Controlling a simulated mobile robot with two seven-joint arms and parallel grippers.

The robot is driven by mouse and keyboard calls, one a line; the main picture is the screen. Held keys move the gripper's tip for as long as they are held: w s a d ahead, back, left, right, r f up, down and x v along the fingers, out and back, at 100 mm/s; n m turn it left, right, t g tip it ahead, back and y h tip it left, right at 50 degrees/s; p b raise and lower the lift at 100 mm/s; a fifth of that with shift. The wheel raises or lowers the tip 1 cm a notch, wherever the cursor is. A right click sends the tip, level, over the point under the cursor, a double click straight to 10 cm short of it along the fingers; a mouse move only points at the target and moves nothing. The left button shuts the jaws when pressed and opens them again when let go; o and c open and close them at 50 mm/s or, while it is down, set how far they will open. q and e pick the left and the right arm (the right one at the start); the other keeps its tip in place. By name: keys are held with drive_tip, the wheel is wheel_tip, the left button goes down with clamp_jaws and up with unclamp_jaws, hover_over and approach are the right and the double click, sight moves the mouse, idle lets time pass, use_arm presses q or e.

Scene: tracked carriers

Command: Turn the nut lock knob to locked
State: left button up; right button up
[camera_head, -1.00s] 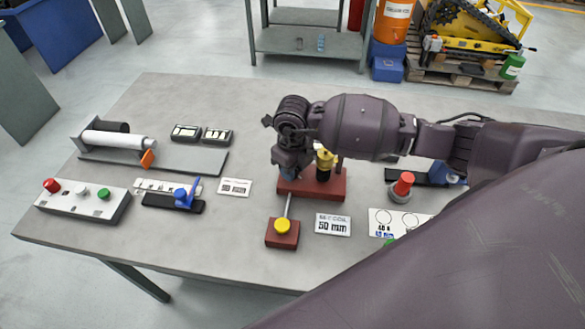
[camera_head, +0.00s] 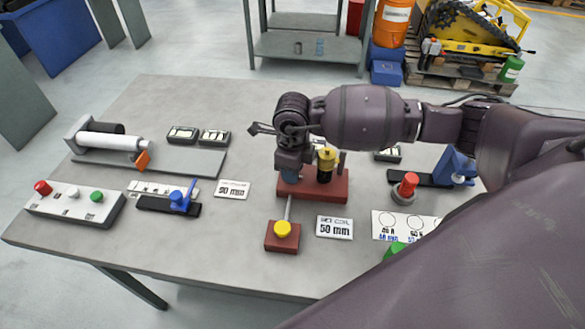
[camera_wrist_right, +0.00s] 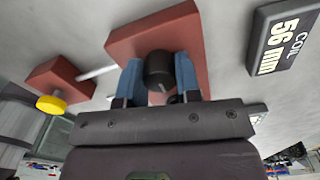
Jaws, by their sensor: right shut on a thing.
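A black knob (camera_wrist_right: 158,72) with a pale pointer line stands on a red base block (camera_wrist_right: 195,35). My right gripper (camera_wrist_right: 158,85) is shut on this knob, with one blue fingertip on each side of it. In the head view my right gripper (camera_head: 290,172) reaches down onto the left part of the red base (camera_head: 322,192) and hides the knob. A yellow-topped black post (camera_head: 326,165) stands just right of the gripper on the same base. I cannot read any lock marking. My left gripper is not in view.
A rod joins the base to a small red block with a yellow knob (camera_head: 283,229). A 50 mm sign (camera_head: 334,227) lies right of it. A red-capped piece (camera_head: 405,188) stands further right. A button box (camera_head: 75,205) and a roller fixture (camera_head: 110,141) are at left.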

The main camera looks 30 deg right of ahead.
drive_tip(key=shift+r, duration=0.1)
drive_tip(key=o, duration=0.9)
wheel_tip(320, 180, up, 11)
drive_tip(key=shift+f, duration=0.1)
idle(0.5)
